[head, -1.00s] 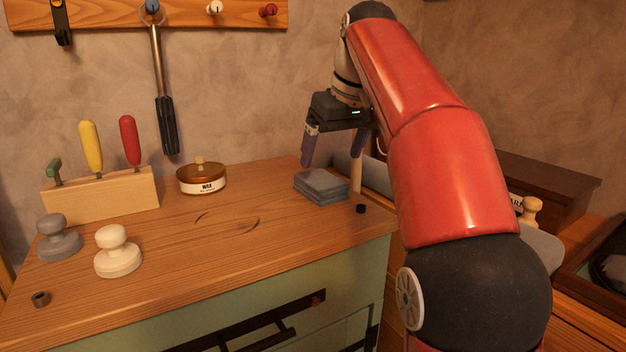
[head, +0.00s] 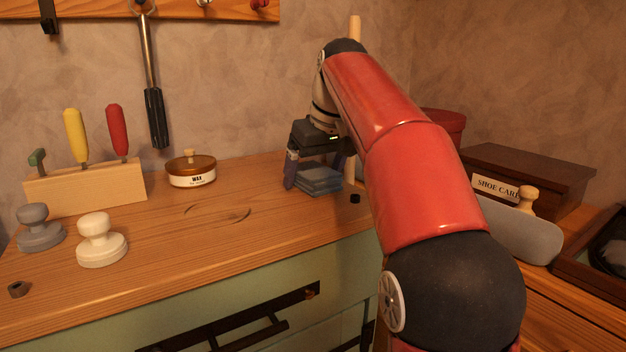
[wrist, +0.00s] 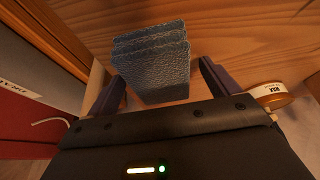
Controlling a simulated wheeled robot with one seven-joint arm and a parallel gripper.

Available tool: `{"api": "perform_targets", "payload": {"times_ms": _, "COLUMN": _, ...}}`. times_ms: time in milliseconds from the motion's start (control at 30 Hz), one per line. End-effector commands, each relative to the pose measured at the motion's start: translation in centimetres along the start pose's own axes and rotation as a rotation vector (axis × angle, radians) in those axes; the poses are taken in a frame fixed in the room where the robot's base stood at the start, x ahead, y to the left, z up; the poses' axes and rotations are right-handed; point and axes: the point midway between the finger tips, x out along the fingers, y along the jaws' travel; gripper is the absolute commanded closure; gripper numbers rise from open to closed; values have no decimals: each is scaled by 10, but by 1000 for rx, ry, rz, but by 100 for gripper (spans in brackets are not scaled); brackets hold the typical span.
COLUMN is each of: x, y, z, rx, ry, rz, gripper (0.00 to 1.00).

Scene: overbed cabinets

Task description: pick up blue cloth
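The blue cloth (head: 319,180) is a folded, stacked square lying near the right end of the wooden cabinet top. My gripper (head: 316,182) is low over it, with one finger at its left side and the other behind it on the right, partly hidden by my arm. In the wrist view the cloth (wrist: 152,62) shows between and beyond the two open fingers of my gripper (wrist: 165,85). Gaps show beside the cloth, so the fingers do not look closed on it.
A wax tin (head: 191,170) stands left of the cloth. A small black cylinder (head: 355,198) sits just right of it, and a pale wooden post (head: 355,30) rises behind. The white knobbed piece (head: 101,240) and tool block (head: 85,186) are farther left. The wood between is clear.

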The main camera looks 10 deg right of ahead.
Motion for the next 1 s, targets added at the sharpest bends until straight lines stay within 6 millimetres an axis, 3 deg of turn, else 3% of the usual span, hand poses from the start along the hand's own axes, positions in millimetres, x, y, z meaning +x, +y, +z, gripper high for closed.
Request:
{"api": "perform_targets", "payload": {"times_ms": 33, "x": 0, "y": 0, "z": 0, "rx": 0, "ry": 0, "rz": 0, "gripper": 18}}
{"api": "perform_targets", "payload": {"times_ms": 367, "x": 0, "y": 0, "z": 0, "rx": 0, "ry": 0, "rz": 0, "gripper": 61}}
{"api": "perform_targets", "payload": {"times_ms": 733, "x": -9, "y": 0, "z": -4, "rx": 0, "ry": 1, "rz": 1, "gripper": 61}}
{"api": "perform_targets", "payload": {"times_ms": 1000, "x": -57, "y": 0, "z": -24, "rx": -1, "ry": 3, "rz": 1, "gripper": 61}}
